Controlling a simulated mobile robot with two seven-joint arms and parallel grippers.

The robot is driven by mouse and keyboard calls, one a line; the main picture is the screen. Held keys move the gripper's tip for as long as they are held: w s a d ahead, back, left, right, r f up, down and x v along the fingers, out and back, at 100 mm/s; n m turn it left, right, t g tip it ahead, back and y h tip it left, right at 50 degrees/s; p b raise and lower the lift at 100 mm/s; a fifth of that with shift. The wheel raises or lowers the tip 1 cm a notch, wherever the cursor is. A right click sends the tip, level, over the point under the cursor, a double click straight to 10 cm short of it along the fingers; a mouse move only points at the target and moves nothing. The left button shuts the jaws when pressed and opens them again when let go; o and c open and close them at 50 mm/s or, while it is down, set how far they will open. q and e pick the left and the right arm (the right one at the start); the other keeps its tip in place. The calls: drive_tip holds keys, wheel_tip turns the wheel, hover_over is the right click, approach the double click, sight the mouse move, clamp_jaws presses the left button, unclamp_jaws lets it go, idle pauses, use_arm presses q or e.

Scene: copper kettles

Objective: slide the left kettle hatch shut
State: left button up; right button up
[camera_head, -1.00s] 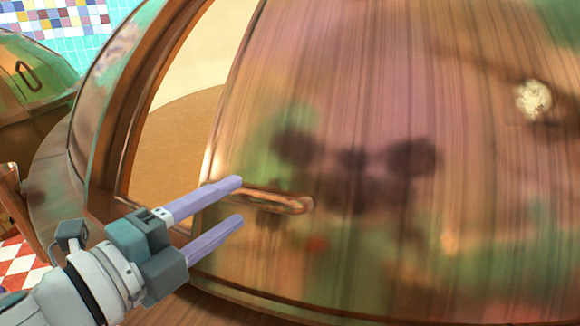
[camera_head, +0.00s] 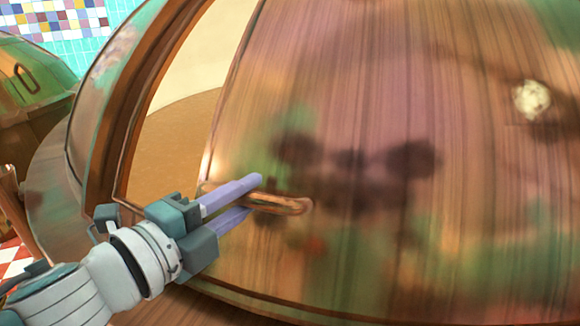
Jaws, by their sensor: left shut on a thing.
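The kettle hatch (camera_head: 360,110) is a large curved copper-brown panel with green patches and dark blotches. It fills the middle and right of the head view. Its handle (camera_head: 292,206) is a copper bar low on the hatch near its left edge. My left gripper (camera_head: 253,195) is shut on the handle, one purple finger above it and one below. To the left of the hatch edge the kettle opening (camera_head: 172,150) stands open, showing a cream and tan inside. The copper frame (camera_head: 112,135) borders the opening. My right gripper is not in view.
Another green and copper kettle (camera_head: 28,85) with a small handle stands at the far left. A tiled wall (camera_head: 85,40) is behind it. A red and white checked floor (camera_head: 15,262) shows at the lower left. A pale round spot (camera_head: 531,98) sits on the hatch's right.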

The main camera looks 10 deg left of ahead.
use_arm(q)
clamp_jaws()
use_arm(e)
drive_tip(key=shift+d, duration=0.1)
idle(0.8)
